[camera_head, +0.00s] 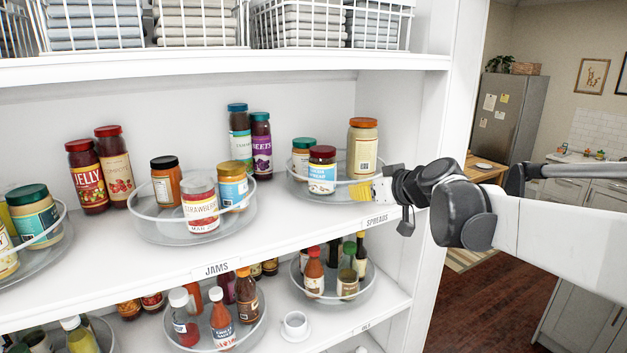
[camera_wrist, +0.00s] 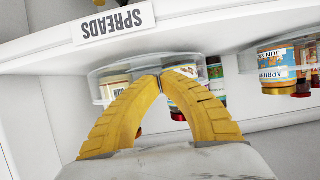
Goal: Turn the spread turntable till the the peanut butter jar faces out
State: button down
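The spread turntable (camera_head: 300,187) is a clear round tray with a raised rim, above the SPREADS label (camera_head: 377,221). It bears a tan jar with an orange lid (camera_head: 362,148) at the back right, its barcode side showing; a blue-labelled jar with a red lid (camera_head: 322,171) at the front; and a green-lidded jar (camera_head: 303,156) behind left. I cannot read which is peanut butter. My gripper (camera_head: 359,190) is at the front-right rim. In the inverted wrist view, its yellow fingertips (camera_wrist: 160,79) meet at the turntable rim (camera_wrist: 112,72). Whether the rim is pinched is unclear.
The jams turntable (camera_head: 150,229) stands to the left, with loose jars (camera_head: 117,165) behind it. Two dark jars (camera_head: 261,146) stand between the turntables. The shelf's white side wall (camera_head: 405,115) is close to my gripper. A lower shelf holds another turntable (camera_head: 340,297).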

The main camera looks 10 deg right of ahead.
jog(key=shift+d, duration=0.25)
jog(key=shift+w+d, duration=0.2)
jog(key=shift+d, duration=0.35)
jog(key=shift+w+d, duration=0.2)
jog(key=shift+d, duration=0.35)
jog(key=shift+w+d, duration=0.3)
jog(key=shift+d, duration=0.25)
jog(key=shift+w+d, duration=0.25)
jog(key=shift+d, duration=0.25)
